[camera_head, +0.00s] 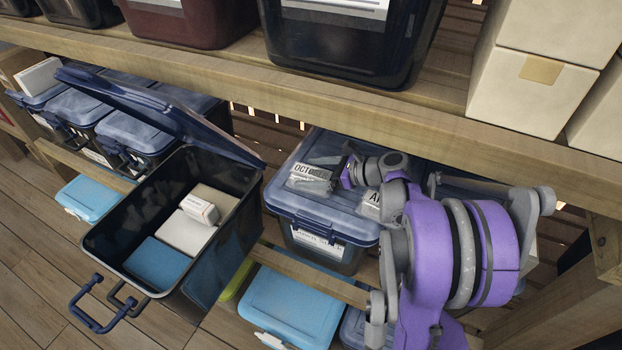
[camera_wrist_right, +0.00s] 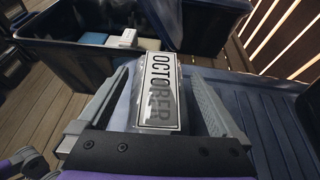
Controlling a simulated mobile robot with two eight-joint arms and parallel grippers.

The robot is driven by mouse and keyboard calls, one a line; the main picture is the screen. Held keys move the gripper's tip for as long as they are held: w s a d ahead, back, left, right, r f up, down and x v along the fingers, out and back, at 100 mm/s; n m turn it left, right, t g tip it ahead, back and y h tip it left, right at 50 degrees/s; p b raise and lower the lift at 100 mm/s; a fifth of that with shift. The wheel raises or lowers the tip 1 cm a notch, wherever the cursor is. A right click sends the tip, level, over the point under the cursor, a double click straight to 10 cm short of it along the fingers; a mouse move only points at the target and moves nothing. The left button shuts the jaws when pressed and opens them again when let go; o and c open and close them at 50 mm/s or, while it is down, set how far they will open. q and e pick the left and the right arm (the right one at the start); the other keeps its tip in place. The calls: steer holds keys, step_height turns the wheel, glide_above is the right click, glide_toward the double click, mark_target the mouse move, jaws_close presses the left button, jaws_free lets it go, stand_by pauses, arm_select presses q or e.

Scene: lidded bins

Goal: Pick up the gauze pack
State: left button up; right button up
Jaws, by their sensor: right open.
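A small clear-wrapped pack labelled OCTOBER (camera_head: 309,179) lies on the blue lid (camera_head: 337,217) of a closed bin; I take it as the gauze pack, though nothing legible names it so. My right gripper (camera_head: 325,168) is over that lid at the pack. In the right wrist view the pack (camera_wrist_right: 155,92) lies between the two spread fingers (camera_wrist_right: 158,82), with gaps at its sides, and is not gripped. My left gripper is not in view.
An open dark bin (camera_head: 230,250) stands left, its blue lid (camera_head: 165,115) raised; inside are a small white box (camera_head: 200,208), pale boxes and a blue item (camera_head: 157,262). A wooden shelf beam (camera_head: 300,95) runs above. Light-blue bins (camera_head: 290,305) sit below.

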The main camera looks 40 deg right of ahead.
steer(key=shift+w+a+f, duration=0.1)
steer(key=c, duration=1.3)
steer(key=shift+c, duration=0.2)
